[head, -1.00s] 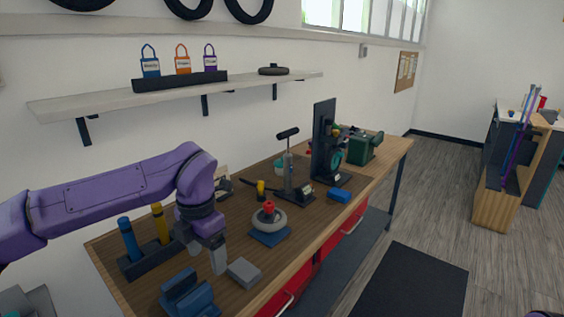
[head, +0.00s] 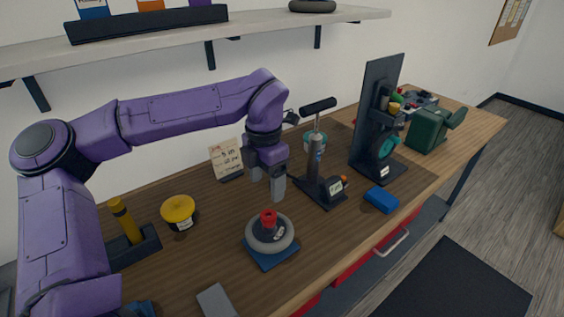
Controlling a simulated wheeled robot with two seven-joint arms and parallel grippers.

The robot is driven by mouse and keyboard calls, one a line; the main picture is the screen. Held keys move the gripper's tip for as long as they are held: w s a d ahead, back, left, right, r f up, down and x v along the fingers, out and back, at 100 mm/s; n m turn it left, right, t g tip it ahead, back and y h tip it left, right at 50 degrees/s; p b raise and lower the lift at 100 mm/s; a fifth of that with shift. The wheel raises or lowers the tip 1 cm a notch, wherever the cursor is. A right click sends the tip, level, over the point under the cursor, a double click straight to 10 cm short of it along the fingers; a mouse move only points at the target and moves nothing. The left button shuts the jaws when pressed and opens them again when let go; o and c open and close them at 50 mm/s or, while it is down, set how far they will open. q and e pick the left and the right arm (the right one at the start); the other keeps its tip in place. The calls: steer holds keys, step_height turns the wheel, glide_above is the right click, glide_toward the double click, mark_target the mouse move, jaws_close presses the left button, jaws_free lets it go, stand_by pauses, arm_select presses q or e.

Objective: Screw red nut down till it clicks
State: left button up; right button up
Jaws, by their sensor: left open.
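The red nut (head: 268,218) sits on top of a dark hub in the middle of a grey wheel (head: 283,238). The wheel lies flat on a blue base (head: 272,256) on the wooden workbench. My left gripper (head: 268,190) points down, just behind and above the nut in the head view. Its two grey fingers are apart with nothing seen between them, and they do not touch the nut. How far the nut sits down its thread cannot be told. My right gripper is not in view.
A pump (head: 317,165) and a dark upright stand (head: 385,125) are right of the wheel. A blue block (head: 381,200) lies near the front edge. A yellow-topped pot (head: 178,209), a note card (head: 227,160) and a grey block (head: 217,301) are also on the bench (head: 215,250).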

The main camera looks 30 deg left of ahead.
mark_target(268, 217)
arm_select(q)
step_height(268, 217, down, 10)
steer(key=shift+r+p, duration=0.2)
steer(key=shift+p, duration=0.8)
steer(key=shift+s+f, duration=0.1)
steer(key=shift+f, duration=0.15)
steer(key=shift+c, duration=0.3)
